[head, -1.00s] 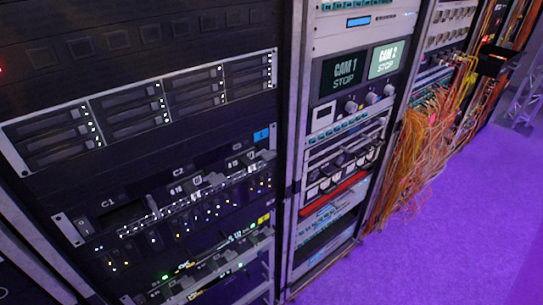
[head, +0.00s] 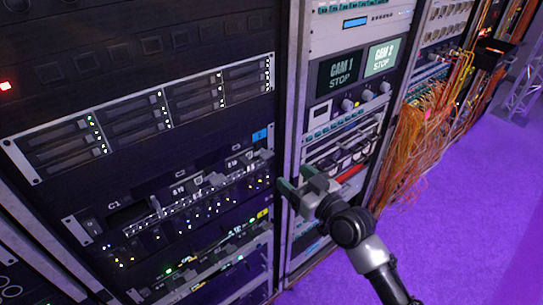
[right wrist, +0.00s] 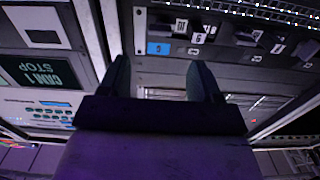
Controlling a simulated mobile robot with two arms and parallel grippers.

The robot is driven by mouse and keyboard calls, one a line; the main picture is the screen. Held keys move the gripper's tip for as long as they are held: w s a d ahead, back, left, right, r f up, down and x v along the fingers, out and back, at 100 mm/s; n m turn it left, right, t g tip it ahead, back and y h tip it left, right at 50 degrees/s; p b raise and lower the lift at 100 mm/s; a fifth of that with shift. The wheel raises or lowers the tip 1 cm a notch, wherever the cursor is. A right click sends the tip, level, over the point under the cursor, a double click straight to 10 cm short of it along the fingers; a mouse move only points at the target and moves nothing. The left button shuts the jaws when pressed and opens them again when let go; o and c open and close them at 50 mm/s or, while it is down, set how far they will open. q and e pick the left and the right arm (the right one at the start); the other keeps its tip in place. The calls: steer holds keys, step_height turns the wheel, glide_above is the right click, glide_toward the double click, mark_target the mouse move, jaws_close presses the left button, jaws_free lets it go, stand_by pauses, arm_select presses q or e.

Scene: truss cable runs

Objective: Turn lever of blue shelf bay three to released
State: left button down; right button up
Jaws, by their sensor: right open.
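The shelf with the blue tag (head: 260,135) sits in the left black rack, under a silver-framed drive unit. Its bays run in a row with white markings and small dark modules; I cannot tell which one is bay three or how its lever is set. In the right wrist view the blue tag (right wrist: 158,48) shows upside down, with dark lever-like parts (right wrist: 248,38) beside it. My right gripper (head: 298,182) is open and empty, in front of the post right of this shelf. Its two fingers also show in the right wrist view (right wrist: 158,70). My left gripper is out of view.
A shelf with a yellow tag (head: 262,214) lies below. The drive unit (head: 150,115) is above. The rack on the right holds two screens (head: 340,70) reading CAM 1 and CAM 2. Loose orange cables (head: 420,140) hang further right. The purple floor (head: 460,210) is clear.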

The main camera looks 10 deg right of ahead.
mark_target(270, 157)
steer(key=p+x, duration=0.1)
steer(key=x, duration=0.8)
steer(key=shift+p, duration=0.35)
steer(key=shift+c, duration=0.3)
steer(key=c, duration=0.9)
steer(key=shift+o, duration=0.2)
